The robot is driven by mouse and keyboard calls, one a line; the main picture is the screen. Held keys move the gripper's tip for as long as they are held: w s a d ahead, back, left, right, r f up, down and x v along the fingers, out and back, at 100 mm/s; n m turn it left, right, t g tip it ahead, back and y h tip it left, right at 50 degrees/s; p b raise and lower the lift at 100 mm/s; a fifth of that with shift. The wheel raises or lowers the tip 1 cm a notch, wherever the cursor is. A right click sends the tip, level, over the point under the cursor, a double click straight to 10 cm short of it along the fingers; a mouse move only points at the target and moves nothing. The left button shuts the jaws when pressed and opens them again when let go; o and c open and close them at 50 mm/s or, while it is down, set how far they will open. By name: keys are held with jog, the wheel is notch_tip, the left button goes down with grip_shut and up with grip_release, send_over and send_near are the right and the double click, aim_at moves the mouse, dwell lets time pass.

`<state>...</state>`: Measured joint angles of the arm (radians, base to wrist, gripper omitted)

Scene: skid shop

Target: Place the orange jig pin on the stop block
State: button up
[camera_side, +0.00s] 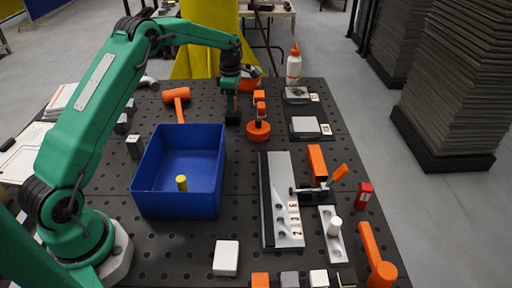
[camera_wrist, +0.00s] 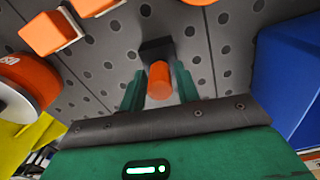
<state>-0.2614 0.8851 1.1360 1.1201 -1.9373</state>
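The orange jig pin (camera_wrist: 159,80) is between the two green fingers of my gripper (camera_wrist: 160,88) in the wrist view. The fingers stand close on both sides of it, and I cannot tell whether they press on it. The dark stop block (camera_wrist: 156,47) is directly at the pin's far end. Whether the pin touches the block is unclear. In the side view my gripper (camera_side: 232,105) points down just above the dark stop block (camera_side: 233,118) on the pegboard table; the pin is hidden there.
A blue bin (camera_side: 180,208) with a yellow cylinder stands left of my gripper. An orange mallet (camera_side: 178,96) lies behind it. A round orange-based piece (camera_side: 258,130) with orange blocks above it is close to the right. A clamp fixture (camera_side: 282,200) is at the front right.

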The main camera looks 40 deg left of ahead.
jog(key=shift+o, duration=0.9)
notch_tip(320, 180, up, 11)
jog(key=shift+r, duration=0.7)
